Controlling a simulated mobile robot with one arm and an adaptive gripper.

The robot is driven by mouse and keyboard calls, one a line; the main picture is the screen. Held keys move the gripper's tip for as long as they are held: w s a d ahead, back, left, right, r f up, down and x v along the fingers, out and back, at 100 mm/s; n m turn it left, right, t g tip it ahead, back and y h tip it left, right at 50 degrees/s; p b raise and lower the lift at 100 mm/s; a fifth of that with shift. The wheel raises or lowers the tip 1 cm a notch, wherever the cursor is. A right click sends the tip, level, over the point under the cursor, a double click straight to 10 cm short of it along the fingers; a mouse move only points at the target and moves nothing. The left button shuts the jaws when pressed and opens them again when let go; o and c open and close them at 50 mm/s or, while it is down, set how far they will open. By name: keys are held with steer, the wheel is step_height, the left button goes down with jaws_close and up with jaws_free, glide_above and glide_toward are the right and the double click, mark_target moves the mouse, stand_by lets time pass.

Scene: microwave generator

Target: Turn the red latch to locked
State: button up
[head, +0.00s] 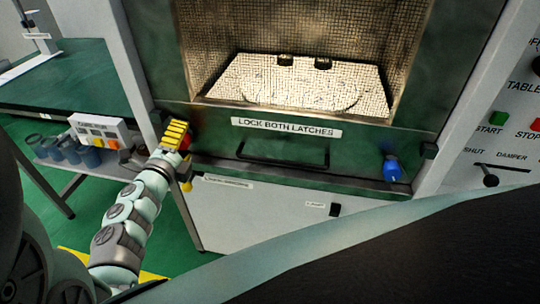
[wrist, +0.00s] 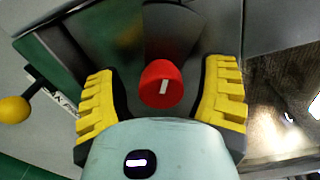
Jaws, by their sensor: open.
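The red latch (wrist: 160,84) is a round red knob with a white line mark, mounted on the grey and green door front. In the wrist view it sits between the two yellow fingers of my gripper (wrist: 162,95), with a gap on both sides. The white mark is slightly tilted from the finger direction. In the head view my gripper (head: 177,136) is at the left side of the door, and a little of the red latch (head: 186,142) shows beside the fingers; the rest is hidden. My gripper is open.
A blue latch (head: 391,168) is at the door's right. A black handle (head: 283,160) lies below the sign "LOCK BOTH LATCHES" (head: 287,128). A yellow ball knob (wrist: 14,109) on a black stem is near my gripper. A control panel (head: 500,150) stands at right.

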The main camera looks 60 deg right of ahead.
steer(key=v, duration=1.2)
stand_by(0.4)
